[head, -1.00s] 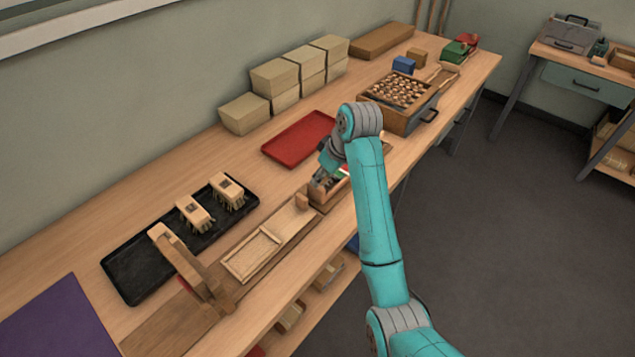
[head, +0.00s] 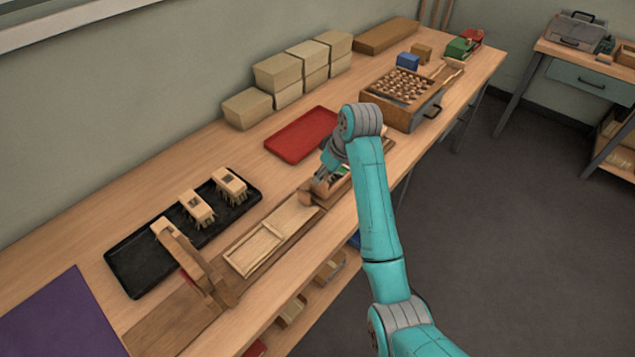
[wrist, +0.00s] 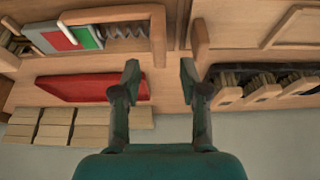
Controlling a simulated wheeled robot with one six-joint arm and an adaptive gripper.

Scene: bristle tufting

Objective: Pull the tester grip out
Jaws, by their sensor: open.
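The tester is a shallow wooden box with a red and green gauge (wrist: 75,38) and a coil spring; in the head view the box (head: 343,188) is partly hidden by my arm. An upright wooden piece (wrist: 200,42), which looks like the tester grip, stands just past the box's end wall. It also shows in the head view as a light wooden knob (head: 306,198). My gripper (wrist: 160,72) is open and empty, its fingertips apart. In the wrist picture the upright piece is above and slightly right of the fingertips. I cannot tell whether they touch it.
A wooden tray (head: 231,262) lies left of the grip, with a wooden arch-like fixture (head: 180,250) beyond. A black tray (head: 125,275) holds brush blocks. A red tray (head: 300,136) and stacked boxes (head: 277,72) are behind; a drilled block box (head: 397,112) is right.

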